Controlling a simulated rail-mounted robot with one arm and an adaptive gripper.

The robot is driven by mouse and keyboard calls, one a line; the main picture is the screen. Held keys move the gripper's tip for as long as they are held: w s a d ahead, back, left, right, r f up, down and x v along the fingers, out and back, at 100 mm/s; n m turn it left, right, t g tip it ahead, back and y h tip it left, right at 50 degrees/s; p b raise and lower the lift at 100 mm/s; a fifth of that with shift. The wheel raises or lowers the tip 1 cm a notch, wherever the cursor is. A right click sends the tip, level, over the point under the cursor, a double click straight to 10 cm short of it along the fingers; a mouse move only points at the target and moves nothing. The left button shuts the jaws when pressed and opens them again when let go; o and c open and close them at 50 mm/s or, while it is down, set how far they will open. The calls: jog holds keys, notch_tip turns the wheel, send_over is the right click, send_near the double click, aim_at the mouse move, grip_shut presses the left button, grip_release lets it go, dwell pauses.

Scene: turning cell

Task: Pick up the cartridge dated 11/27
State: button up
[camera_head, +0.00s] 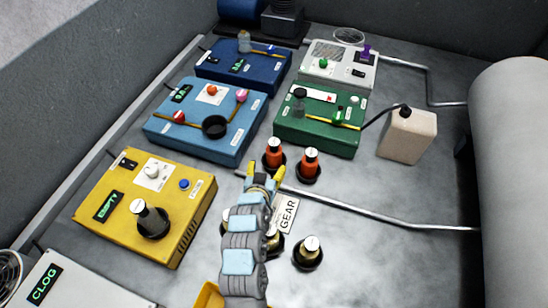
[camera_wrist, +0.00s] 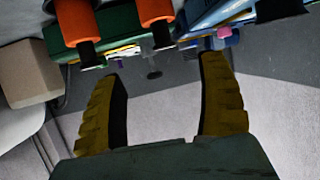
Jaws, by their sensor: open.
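Two orange cartridges with white caps, the left one (camera_head: 273,155) and the right one (camera_head: 311,164), stand in dark round holders just past my gripper. Several dark cartridges stand nearer; one (camera_head: 307,254) is clear, and others are partly hidden behind my arm. Labels on the caps are too small to read, so I cannot tell which is dated 11/27. My gripper (camera_head: 265,174) is open and empty. In the wrist view my gripper (camera_wrist: 164,66) shows its yellow fingers apart, with two orange cartridges, one at left (camera_wrist: 76,22) and one near the middle (camera_wrist: 157,10), beyond the fingertips.
A green box (camera_head: 318,130) and a light blue box (camera_head: 205,125) stand beyond. A yellow box (camera_head: 150,190) is at left. A beige block (camera_head: 407,138) is at right. A GEAR sign (camera_head: 285,213) lies beside my arm. A metal pipe (camera_head: 390,217) crosses the bench.

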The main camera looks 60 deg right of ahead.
aim_at(273, 147)
jog(key=b+x, duration=0.1)
jog(key=x, duration=0.8)
jog(key=shift+w+d+b, duration=0.1)
jog(key=shift+d+b, duration=0.15)
jog(key=shift+b, duration=0.1)
jog(key=shift+b+x, duration=0.6)
jog(key=shift+x, duration=1.7)
jog(key=shift+w, duration=0.15)
